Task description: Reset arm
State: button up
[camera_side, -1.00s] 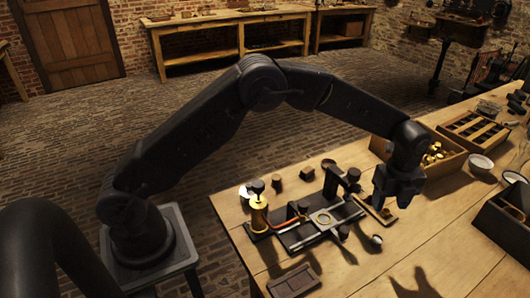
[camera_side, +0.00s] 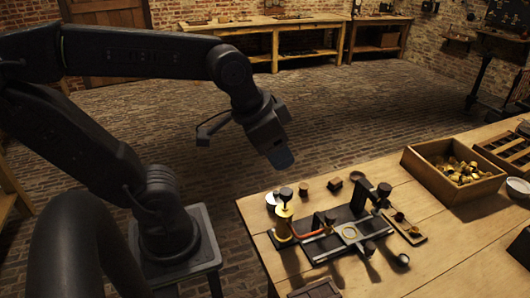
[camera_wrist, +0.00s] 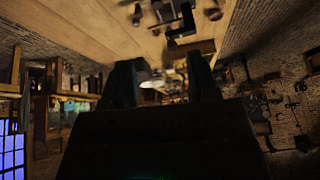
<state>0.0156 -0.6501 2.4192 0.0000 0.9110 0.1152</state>
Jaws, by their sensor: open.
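My gripper (camera_side: 280,157) hangs in the air near the table's far left edge, above the floor in the side view and clear of everything on the table. In the wrist view its two dark fingers (camera_wrist: 160,85) stand apart with nothing held between them.
The wooden table (camera_side: 440,240) bears a black fixture (camera_side: 340,238) with a brass jar (camera_side: 284,218) at its left. A wooden box (camera_side: 455,170) of brass parts and a white bowl (camera_side: 517,188) stand farther right. The floor (camera_side: 340,120) behind is open.

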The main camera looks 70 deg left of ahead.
jog(key=shift+s+a+f+n, duration=0.1)
jog(key=shift+s+f+n, duration=0.15)
jog(key=shift+s+n, duration=0.25)
jog(key=shift+s+a+f+n, duration=0.1)
jog(key=shift+s+f+n, duration=0.2)
jog(key=shift+s, duration=0.25)
dwell(0.5)
